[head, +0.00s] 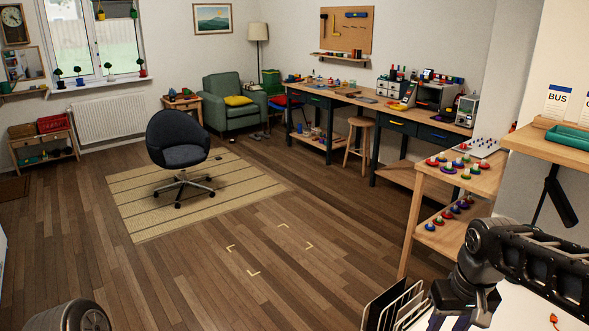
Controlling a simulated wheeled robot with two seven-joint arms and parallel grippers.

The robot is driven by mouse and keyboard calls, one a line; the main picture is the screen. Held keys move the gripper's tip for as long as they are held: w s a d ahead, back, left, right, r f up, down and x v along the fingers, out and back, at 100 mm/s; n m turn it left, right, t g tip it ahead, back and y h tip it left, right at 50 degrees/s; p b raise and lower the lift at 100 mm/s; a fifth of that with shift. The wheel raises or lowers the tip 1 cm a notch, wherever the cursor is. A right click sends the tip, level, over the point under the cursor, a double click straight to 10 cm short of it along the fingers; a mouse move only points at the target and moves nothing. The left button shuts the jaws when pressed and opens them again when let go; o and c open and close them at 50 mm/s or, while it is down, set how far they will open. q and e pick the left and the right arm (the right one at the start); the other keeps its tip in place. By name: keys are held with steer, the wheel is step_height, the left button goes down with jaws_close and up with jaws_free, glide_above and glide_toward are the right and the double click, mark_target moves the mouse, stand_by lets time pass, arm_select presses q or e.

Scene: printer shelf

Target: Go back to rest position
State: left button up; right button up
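A dark rounded part at the bottom left edge may be mine; I cannot tell. Yellow corner marks (271,251) outline an empty rectangle on the wooden floor (200,270).
A dark swivel chair (178,143) stands on a striped rug (130,205). A wooden shelf (480,180) with colored pegs stands at right, near my arm. A file rack (392,305) is at the bottom. A long workbench (345,97) lines the back; the middle floor is clear.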

steer(key=w+a+f+t+y, duration=0.1)
steer(key=w+a+f+t, duration=0.2)
steer(key=w+a+f, duration=0.25)
steer(key=a+f+y+b, duration=0.15)
steer(key=a+f, duration=0.25)
steer(key=f, duration=0.4)
steer(key=a+f+b, duration=0.2)
steer(key=a+f, duration=0.2)
steer(key=f, duration=0.5)
steer(key=s+a+f+g+b, duration=0.1)
steer(key=s+a+f+b, duration=0.1)
steer(key=s+f, duration=0.5)
steer(key=s+a+f+g+y+b, duration=0.1)
steer(key=s+a+f+b, duration=0.1)
steer(key=s+a+f, duration=0.3)
steer(key=s+a+f+g+b, duration=0.1)
steer(key=s+a+f, duration=0.3)
steer(key=s+f, duration=0.7)
steer(key=shift+f+m+g+b, duration=0.2)
steer(key=shift+m+g+b, duration=0.2)
steer(key=shift+b, duration=0.05)
steer(key=shift+s+y, duration=0.1)
steer(key=shift+y, duration=0.15)
steer(key=shift+d, duration=0.1)
